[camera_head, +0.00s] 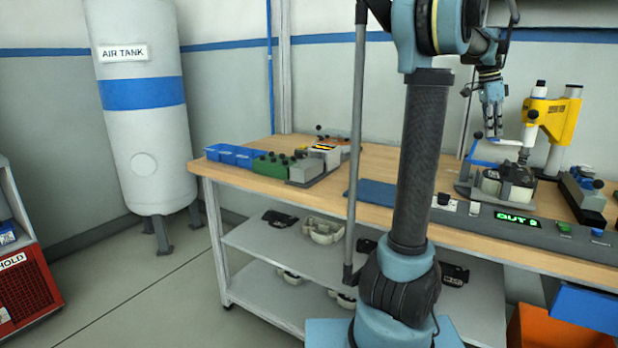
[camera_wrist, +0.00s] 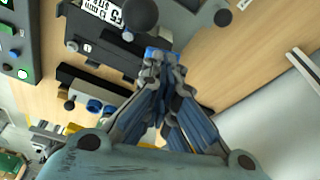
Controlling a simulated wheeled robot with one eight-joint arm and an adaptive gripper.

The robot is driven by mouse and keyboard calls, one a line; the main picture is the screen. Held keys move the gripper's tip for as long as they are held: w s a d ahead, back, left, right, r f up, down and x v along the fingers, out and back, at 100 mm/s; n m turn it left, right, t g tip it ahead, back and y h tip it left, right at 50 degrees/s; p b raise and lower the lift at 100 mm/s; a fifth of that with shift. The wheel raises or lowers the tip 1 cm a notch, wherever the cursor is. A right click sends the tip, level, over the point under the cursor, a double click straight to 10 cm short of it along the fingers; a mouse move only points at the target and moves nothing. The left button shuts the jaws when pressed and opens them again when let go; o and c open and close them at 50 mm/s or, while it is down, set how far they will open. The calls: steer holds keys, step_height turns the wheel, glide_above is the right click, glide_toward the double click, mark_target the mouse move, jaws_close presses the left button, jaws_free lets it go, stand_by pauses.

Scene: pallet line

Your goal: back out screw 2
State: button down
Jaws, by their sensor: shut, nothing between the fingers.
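My gripper (camera_head: 493,128) hangs above the bench, left of the yellow driver stand (camera_head: 553,120), with its fingers pointing down. In the wrist view my gripper (camera_wrist: 165,68) is shut and empty. A small blue piece (camera_wrist: 160,52) shows right by its fingertips; I cannot tell whether they touch. Under the stand's spindle (camera_head: 526,142) sits a fixture holding a pale and dark workpiece (camera_head: 505,183). Screw 2 cannot be made out in either view. A control panel (camera_head: 470,222) in front has a green display (camera_head: 517,218) reading OUT and a digit.
Dark ball knobs (camera_wrist: 140,14) stand close to the fingers in the wrist view. A dark block with blue parts (camera_head: 583,187) lies right of the stand. Blue bins (camera_head: 235,155) and a green block (camera_head: 270,165) stand at the bench's left end. A blue mat (camera_head: 378,193) lies mid-bench.

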steer(key=shift+f, duration=0.2)
stand_by(0.5)
steer(key=shift+r, duration=0.2)
stand_by(2.4)
step_height(320, 180, up, 9)
stand_by(1.4)
steer(key=shift+a, duration=0.1)
